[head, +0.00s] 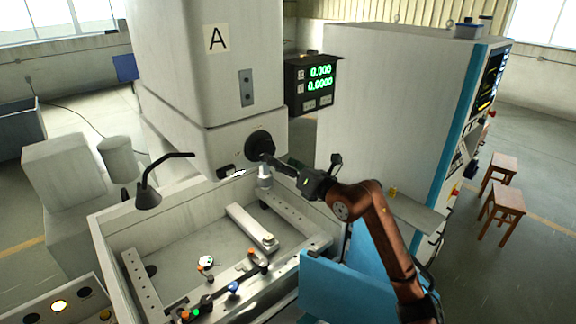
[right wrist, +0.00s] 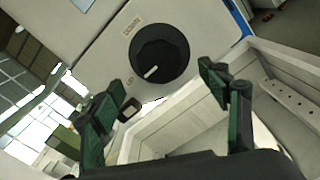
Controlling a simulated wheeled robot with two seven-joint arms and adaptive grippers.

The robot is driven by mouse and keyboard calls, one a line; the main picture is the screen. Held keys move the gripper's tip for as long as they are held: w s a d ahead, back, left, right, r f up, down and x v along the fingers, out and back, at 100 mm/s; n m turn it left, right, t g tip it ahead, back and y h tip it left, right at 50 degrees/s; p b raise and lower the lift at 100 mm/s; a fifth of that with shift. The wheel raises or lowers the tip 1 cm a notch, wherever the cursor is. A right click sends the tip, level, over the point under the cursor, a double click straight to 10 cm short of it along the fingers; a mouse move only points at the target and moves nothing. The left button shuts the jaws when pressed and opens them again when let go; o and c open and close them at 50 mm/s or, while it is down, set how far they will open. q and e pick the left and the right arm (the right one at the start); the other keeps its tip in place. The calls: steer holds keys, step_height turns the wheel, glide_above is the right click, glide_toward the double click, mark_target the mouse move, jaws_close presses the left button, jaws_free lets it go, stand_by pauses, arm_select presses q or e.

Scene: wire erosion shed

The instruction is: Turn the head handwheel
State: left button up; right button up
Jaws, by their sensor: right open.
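The head handwheel (head: 260,144) is a dark round knob on the front face of the machine head marked A. In the right wrist view the handwheel (right wrist: 159,54) is a black disc with a pale mark on it. My right gripper (head: 272,162) is at the handwheel in the head view, close to its lower right edge. In the right wrist view my right gripper (right wrist: 165,95) has its green-padded fingers wide apart, with the handwheel beyond and between them. Nothing is held. I cannot tell whether a finger touches the wheel. My left gripper is not in view.
Below the head is an open work tank (head: 120,225) with rails and several small fittings. A black lamp (head: 148,196) stands at its left. A digital readout (head: 314,82) hangs right of the head. A tall cabinet (head: 390,100) stands further right, behind my right arm.

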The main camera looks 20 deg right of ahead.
steer(key=shift+v, duration=1.55)
